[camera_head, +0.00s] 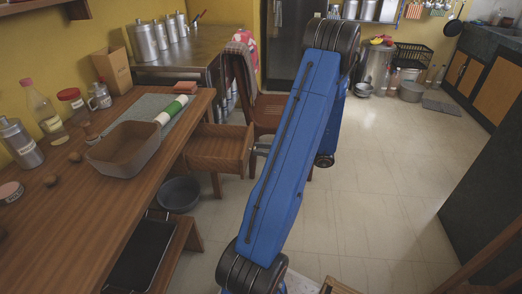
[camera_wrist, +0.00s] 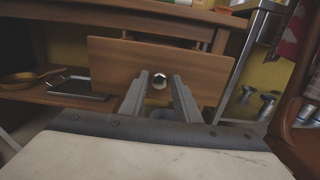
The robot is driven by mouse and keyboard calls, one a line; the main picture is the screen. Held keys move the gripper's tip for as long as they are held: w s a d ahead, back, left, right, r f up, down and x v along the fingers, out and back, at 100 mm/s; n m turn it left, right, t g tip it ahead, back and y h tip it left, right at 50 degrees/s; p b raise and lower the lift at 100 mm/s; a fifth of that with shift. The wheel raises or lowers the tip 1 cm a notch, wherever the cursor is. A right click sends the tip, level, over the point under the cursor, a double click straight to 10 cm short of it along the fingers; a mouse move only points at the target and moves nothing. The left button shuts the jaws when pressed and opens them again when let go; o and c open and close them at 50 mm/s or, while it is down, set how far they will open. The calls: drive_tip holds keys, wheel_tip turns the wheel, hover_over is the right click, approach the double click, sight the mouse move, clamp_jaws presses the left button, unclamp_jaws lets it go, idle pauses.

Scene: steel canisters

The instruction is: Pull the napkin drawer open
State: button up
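The wooden napkin drawer (camera_head: 222,148) stands pulled out from the right side of the wooden table in the head view; its open top shows, and I see no napkin in it. Its flat front (camera_wrist: 115,62) faces me in the wrist view, with a round, shiny metal knob (camera_wrist: 160,81) in the middle. My gripper (camera_wrist: 162,77) is in front of the drawer, its two fingers on either side of the knob. A gap shows between the knob and each finger, so it looks open. In the head view my gripper (camera_head: 262,149) is mostly hidden behind my blue arm.
The table (camera_head: 95,215) carries a brown bin (camera_head: 125,150), bottles and jars. A wooden chair (camera_head: 268,110) stands close behind the drawer. A grey bowl (camera_head: 179,194) is on the floor below it.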

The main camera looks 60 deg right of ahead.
drive_tip(key=shift+o, duration=0.4)
drive_tip(key=v, duration=1.7)
drive_tip(key=shift+s, duration=0.2)
drive_tip(key=shift+f, duration=0.1)
